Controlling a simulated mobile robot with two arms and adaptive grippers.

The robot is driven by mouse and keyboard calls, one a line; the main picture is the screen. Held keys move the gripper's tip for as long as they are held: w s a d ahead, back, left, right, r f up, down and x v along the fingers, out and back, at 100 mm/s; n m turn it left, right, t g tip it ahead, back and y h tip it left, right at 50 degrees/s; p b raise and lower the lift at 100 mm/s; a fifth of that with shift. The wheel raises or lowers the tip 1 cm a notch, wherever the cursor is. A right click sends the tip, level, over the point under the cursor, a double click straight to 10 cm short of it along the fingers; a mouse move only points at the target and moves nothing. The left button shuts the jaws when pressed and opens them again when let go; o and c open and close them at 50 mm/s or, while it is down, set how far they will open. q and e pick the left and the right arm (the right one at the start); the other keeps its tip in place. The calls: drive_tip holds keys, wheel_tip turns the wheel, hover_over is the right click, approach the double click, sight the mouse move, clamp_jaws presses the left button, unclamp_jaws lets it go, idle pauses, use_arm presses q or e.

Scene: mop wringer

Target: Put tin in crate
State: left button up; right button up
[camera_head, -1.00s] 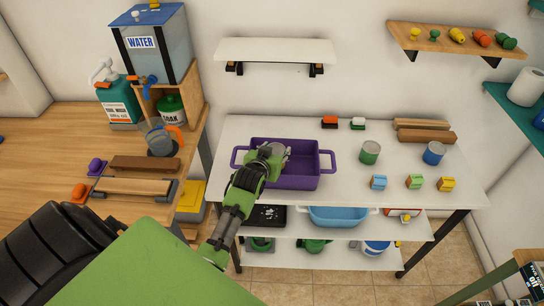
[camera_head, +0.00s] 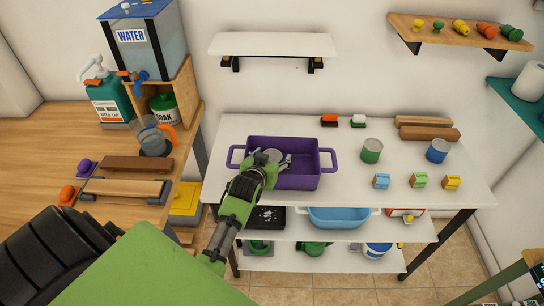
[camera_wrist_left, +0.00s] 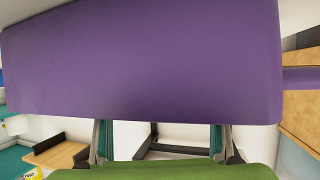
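A tin with a round grey top (camera_head: 273,154) is inside the purple crate (camera_head: 308,178), near its left side. My left gripper (camera_head: 272,159) reaches over the crate's front wall, with its fingers spread at either side of the tin. The wrist view appears upside down. There the crate's front wall (camera_wrist_left: 140,65) fills the top and hides the fingertips and the tin. The left gripper's two fingers (camera_wrist_left: 161,138) stand wide apart there. A green tin (camera_head: 371,151) and a blue tin (camera_head: 437,151) stand on the white table right of the crate. My right gripper is not in view.
Small blue, green and yellow blocks (camera_head: 419,181) stand on the white table (camera_head: 345,187). Brushes (camera_head: 330,119) and wooden bars (camera_head: 429,133) lie at its back. A wall shelf (camera_head: 272,45) hangs above. A wooden bench (camera_head: 60,145) stands on the left.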

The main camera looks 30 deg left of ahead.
use_arm(q)
drive_tip(key=shift+r, duration=0.1)
drive_tip(key=shift+s+r, duration=0.1)
drive_tip(key=shift+s, duration=0.05)
drive_tip(key=v, duration=1.1)
drive_tip(key=shift+s+b, duration=0.35)
drive_tip(key=shift+b, duration=0.1)
drive_tip(key=shift+d+r, duration=0.1)
drive_tip(key=shift+r, duration=0.05)
